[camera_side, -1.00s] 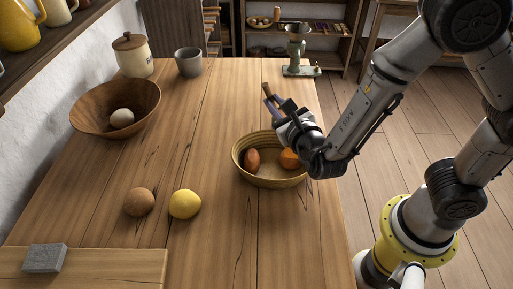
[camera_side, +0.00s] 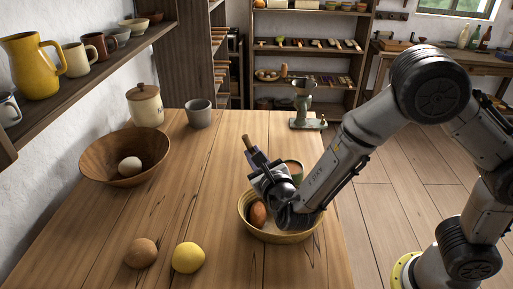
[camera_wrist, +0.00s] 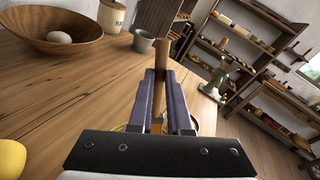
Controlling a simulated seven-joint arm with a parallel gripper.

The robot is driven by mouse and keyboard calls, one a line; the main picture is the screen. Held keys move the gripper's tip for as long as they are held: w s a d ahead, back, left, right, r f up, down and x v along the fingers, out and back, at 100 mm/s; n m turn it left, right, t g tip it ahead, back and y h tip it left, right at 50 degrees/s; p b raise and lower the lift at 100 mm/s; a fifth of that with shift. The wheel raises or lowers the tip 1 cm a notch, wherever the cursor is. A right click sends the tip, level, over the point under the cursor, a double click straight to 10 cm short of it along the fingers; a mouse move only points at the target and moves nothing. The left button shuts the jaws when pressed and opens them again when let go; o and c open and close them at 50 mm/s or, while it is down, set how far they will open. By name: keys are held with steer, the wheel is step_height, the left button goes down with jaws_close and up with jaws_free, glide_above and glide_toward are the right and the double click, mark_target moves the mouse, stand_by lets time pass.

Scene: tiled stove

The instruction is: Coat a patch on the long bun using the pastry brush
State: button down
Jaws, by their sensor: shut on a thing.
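My gripper (camera_side: 254,156) is above the back left part of a yellow bowl (camera_side: 270,238), its purple fingers shut on a slim wooden-handled tool, apparently the pastry brush (camera_side: 247,141). The handle sticks out past the fingertips; no bristles can be made out. The wrist view shows the handle (camera_wrist: 184,40) between the fingers (camera_wrist: 170,78). A brown oval piece (camera_side: 258,214), perhaps the long bun, lies in the bowl, apart from the handle. A cup with a reddish-brown top (camera_side: 293,170) stands behind my gripper, partly hidden.
A round brown piece (camera_side: 140,253) and a yellow fruit (camera_side: 188,257) lie front left. A wooden bowl with a pale ball (camera_side: 130,166), a lidded jar (camera_side: 145,105) and a grey cup (camera_side: 199,114) stand at back left. The table's middle left is clear.

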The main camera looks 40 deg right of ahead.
steer(key=shift+f, duration=0.6)
